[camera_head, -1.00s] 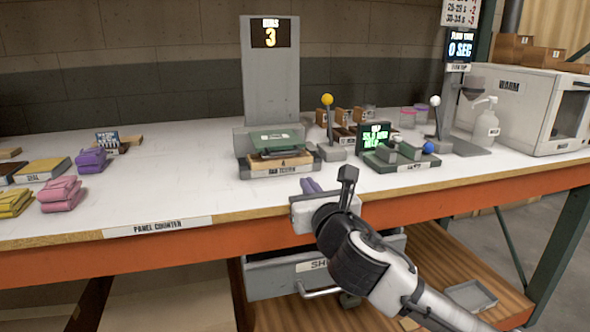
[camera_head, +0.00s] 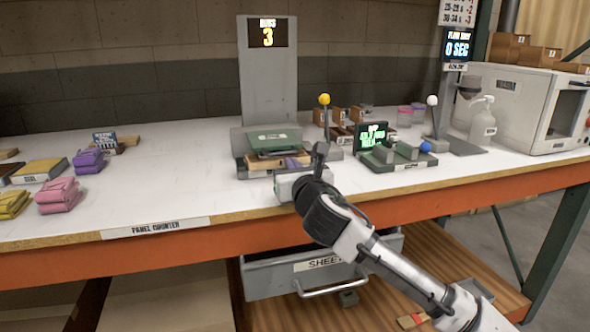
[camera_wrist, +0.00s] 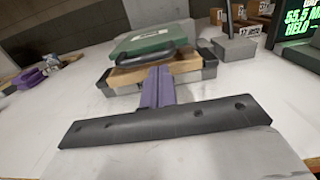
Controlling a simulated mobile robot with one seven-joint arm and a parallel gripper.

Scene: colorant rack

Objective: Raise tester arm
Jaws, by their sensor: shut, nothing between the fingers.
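The tester stands on the counter, with a tall grey back panel (camera_head: 268,85) reading 3. Its green-topped upper part (camera_head: 268,138) lies over a tan block and grey base; the green top also shows in the wrist view (camera_wrist: 140,40). A dark curved handle (camera_wrist: 155,61) is on the front of that part. My gripper (camera_head: 297,161) is at the tester's front edge, mostly hidden by my wrist in the head view. In the wrist view its purple fingers (camera_wrist: 158,76) are together and empty, pointing at the tan block, just below the handle. I cannot tell whether they touch.
A lever with a yellow ball (camera_head: 324,100) stands right of the tester. Beside it are a green-lit display (camera_head: 371,135), a white-knobbed lever (camera_head: 432,101), a pump bottle (camera_head: 483,124) and a white oven (camera_head: 530,105). Folded cloths (camera_head: 58,194) lie left. The counter between is clear.

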